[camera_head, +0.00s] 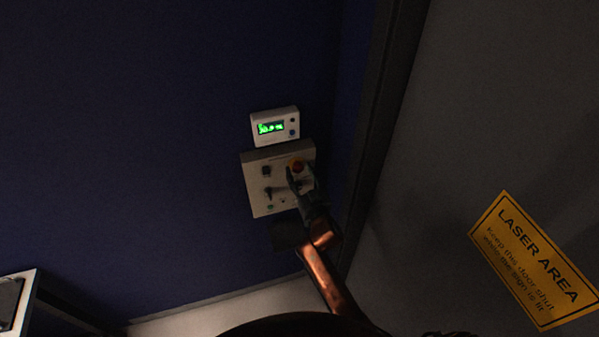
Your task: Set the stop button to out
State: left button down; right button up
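The stop button (297,164) is a red knob on a yellow surround. It sits at the upper right of a pale control panel (256,195) on the dark blue wall. My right gripper (301,174) reaches up from below, with its tips just under and in front of the button. Its two fingers look spread apart, and they hide the lower part of the button and some of the panel's right side. I cannot tell whether a finger touches the button, or whether the button is in or out. My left gripper is not in view.
A small box with a lit green display (271,127) is mounted just above the panel. A dark frame edge (384,110) runs close on the right. A grey door with a yellow laser sign (534,262) is beyond it. The wall left of the panel is clear.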

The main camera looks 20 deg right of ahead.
jog(key=s, duration=1.2)
jog(key=shift+d, duration=0.2)
